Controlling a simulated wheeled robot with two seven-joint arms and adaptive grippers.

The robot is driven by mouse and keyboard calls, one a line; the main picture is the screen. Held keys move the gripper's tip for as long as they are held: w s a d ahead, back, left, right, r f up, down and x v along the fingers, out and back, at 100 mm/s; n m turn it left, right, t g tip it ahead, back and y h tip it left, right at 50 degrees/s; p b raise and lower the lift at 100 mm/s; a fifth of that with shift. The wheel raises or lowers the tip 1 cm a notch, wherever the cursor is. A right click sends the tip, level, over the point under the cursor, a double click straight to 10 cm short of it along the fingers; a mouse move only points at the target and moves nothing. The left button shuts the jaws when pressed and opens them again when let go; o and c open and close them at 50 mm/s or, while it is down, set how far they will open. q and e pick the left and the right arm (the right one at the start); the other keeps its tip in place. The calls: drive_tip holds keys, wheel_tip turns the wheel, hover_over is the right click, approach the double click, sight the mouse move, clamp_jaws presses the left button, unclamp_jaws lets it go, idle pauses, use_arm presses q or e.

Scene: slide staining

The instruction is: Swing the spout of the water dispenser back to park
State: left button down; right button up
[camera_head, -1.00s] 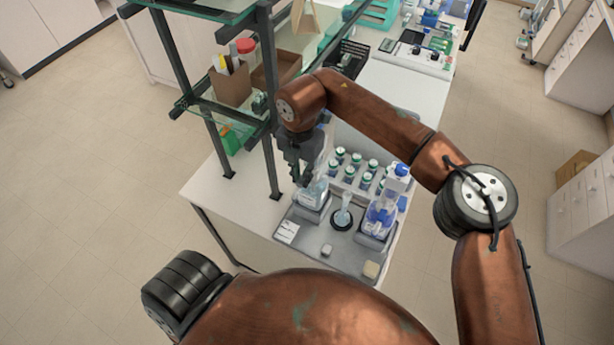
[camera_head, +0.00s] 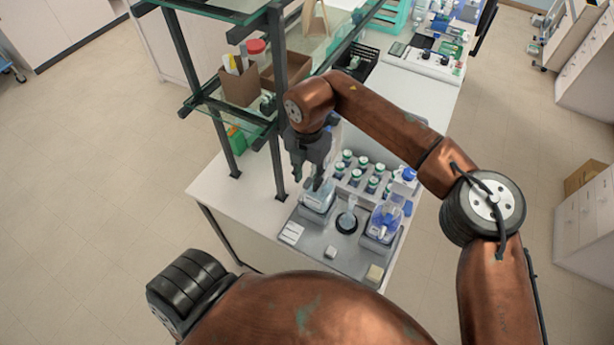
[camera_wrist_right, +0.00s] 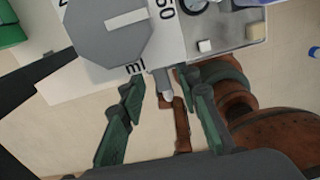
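A clear bottle-like dispenser (camera_head: 318,198) stands on a grey block on the bench tray. A second clear vessel with blue parts (camera_head: 386,222) stands to its right. I cannot tell for sure which is the water dispenser. My right gripper (camera_head: 308,182) points down just over the left one. In the right wrist view my right gripper (camera_wrist_right: 165,95) has its two green-padded fingers apart. A small grey nozzle (camera_wrist_right: 164,88) shows between them, apart from both pads. Beyond it is a body with a grey octagonal top (camera_wrist_right: 110,28) and "ml" lettering. My left gripper is out of view.
A small flask (camera_head: 347,221) on a black round base stands between the two vessels. Several capped bottles (camera_head: 372,185) stand in a rack behind. A shelf post (camera_head: 277,150) rises close to the left of my right gripper. The tray's front is mostly clear.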

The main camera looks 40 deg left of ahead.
sight(307, 181)
drive_tip(key=shift+r, duration=0.1)
wheel_tip(307, 181, up, 12)
idle(0.5)
idle(0.4)
